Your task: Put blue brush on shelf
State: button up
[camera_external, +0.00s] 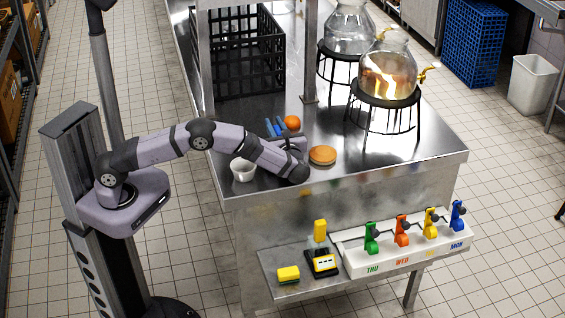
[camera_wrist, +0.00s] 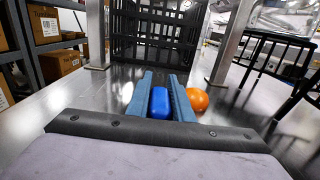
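A rounded blue object (camera_wrist: 160,102), which looks like the blue brush, lies between the two blue fingers of my gripper (camera_wrist: 160,80) in the wrist view. The fingers run along both sides of it, with little or no gap. Whether they press on it is not clear. In the external view my gripper (camera_external: 276,127) is low over the steel table, beside the orange ball; the blue object cannot be clearly told from the fingers there. The shelf (camera_external: 275,292) could be the low steel ledge on the table's front side, holding a yellow sponge (camera_external: 288,274).
An orange ball (camera_wrist: 198,99) sits just right of my fingers. A white cup (camera_external: 243,170) and a tan round thing (camera_external: 322,155) stand near my wrist. A black crate (camera_external: 240,60) is behind; glass vessels on black stands (camera_external: 385,95) are to the right.

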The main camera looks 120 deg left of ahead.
jog(key=shift+r, duration=0.1)
grip_shut()
notch_tip(320, 180, up, 10)
jog(key=b, duration=0.1)
dwell(0.4)
